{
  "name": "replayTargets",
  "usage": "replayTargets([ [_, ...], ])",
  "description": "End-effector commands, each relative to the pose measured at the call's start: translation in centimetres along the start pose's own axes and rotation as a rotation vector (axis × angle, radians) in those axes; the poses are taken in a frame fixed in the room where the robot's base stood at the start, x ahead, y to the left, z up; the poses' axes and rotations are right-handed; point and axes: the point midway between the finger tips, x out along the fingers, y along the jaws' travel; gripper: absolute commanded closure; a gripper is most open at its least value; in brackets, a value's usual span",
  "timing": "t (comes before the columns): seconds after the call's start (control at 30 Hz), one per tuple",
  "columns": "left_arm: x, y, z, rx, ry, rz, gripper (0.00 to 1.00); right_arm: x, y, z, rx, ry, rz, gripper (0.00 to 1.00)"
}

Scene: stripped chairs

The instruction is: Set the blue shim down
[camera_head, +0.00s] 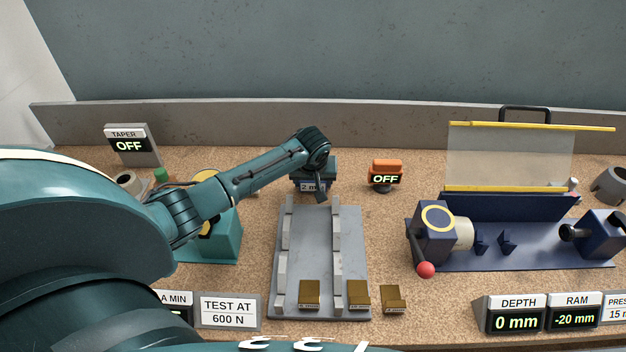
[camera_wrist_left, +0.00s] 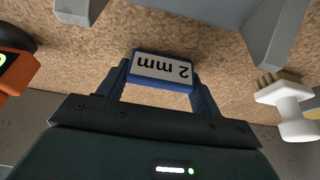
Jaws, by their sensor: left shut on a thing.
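The blue shim (camera_wrist_left: 162,72) carries a white "2 mm" label, upside down in the left wrist view. My left gripper (camera_wrist_left: 162,88) is shut on it, with a finger at each end. In the head view the shim (camera_head: 312,187) shows just under my left gripper (camera_head: 315,174), behind the far end of the grey fixture plate (camera_head: 312,240). The cork bench lies under it; whether the shim touches the bench I cannot tell. My right gripper is not in view.
An orange-topped "OFF" display (camera_head: 385,175) stands right of the gripper. A white brush (camera_wrist_left: 290,105) is on its other side. Brass blocks (camera_head: 309,293) sit at the plate's near end. A navy press (camera_head: 510,235) with a raised guard stands right. Bare cork lies between.

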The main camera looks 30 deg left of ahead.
Motion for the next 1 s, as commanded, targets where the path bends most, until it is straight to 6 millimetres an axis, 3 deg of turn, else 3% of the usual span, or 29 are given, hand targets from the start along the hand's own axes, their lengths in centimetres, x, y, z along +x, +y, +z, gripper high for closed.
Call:
replayTargets([
  [0.23, 0.3, 0.0, 0.1, 0.0, -0.001, 0.0, 0.57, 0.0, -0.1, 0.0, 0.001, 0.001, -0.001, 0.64],
  [0.27, 0.2, 0.0, 0.1, 0.0, 0.0, 0.0, 0.33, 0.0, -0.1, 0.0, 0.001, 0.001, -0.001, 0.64],
  [0.5, 0.2, 0.0, 0.1, 0.0, 0.0, 0.0, 0.13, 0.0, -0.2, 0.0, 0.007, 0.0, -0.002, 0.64],
  [0.83, -0.4, 0.0, -0.1, 0.0, 0.001, 0.001, 0.13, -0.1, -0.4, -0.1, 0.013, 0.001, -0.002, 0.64],
  [1.0, -3.0, 0.0, -0.2, 0.002, 0.003, 0.002, 0.13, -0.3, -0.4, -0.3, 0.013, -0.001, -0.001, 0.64],
])
